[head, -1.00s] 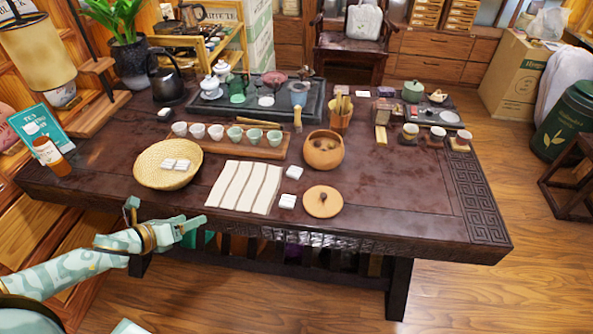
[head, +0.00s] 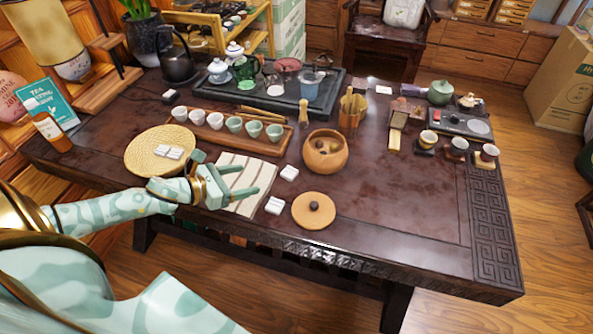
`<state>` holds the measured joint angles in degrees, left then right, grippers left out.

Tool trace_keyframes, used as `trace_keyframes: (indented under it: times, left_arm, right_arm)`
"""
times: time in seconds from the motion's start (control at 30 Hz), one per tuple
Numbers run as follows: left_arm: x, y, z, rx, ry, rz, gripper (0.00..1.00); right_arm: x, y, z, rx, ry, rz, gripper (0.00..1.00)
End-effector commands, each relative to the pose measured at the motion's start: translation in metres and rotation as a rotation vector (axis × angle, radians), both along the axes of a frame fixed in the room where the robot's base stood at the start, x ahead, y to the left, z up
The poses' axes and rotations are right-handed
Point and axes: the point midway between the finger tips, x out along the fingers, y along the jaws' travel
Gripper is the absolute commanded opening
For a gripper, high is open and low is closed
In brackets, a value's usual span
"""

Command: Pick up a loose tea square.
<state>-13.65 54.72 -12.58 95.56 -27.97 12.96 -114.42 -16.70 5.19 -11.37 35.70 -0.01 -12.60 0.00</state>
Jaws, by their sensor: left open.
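Two white wrapped tea squares lie loose on the table. One (head: 289,173) is right of the pale striped cloth (head: 262,174), and the other (head: 275,205) is nearer the front edge, left of a round lid. More white squares (head: 169,152) lie on the round woven tray (head: 140,150) at the left. My left gripper (head: 247,180) is open and empty over the cloth, its fingers pointing right toward the loose squares, apart from both. It hides part of the cloth. My right gripper is out of view.
A clay pot (head: 325,160) and its tan lid (head: 314,212) stand right of the squares. A wooden tray (head: 222,138) with several small cups lies behind the cloth. Another small white-topped item (head: 170,96) lies at the back left.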

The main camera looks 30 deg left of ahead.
Motion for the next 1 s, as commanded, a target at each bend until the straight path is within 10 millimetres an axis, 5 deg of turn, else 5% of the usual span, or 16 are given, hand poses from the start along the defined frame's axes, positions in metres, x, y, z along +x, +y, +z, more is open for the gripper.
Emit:
trace_keyframes:
  times: [0.13,0.3,1.0]
  left_arm:
    - [0.031,-0.014,-0.017,0.000,-0.002,0.000,0.70]
    - [0.057,-0.026,-0.028,-0.001,-0.001,0.001,0.70]
    - [0.110,-0.056,-0.055,0.000,0.001,0.000,0.70]
  right_arm:
    - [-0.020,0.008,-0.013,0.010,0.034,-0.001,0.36]
    - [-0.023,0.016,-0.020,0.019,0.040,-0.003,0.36]
    - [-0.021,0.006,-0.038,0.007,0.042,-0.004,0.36]
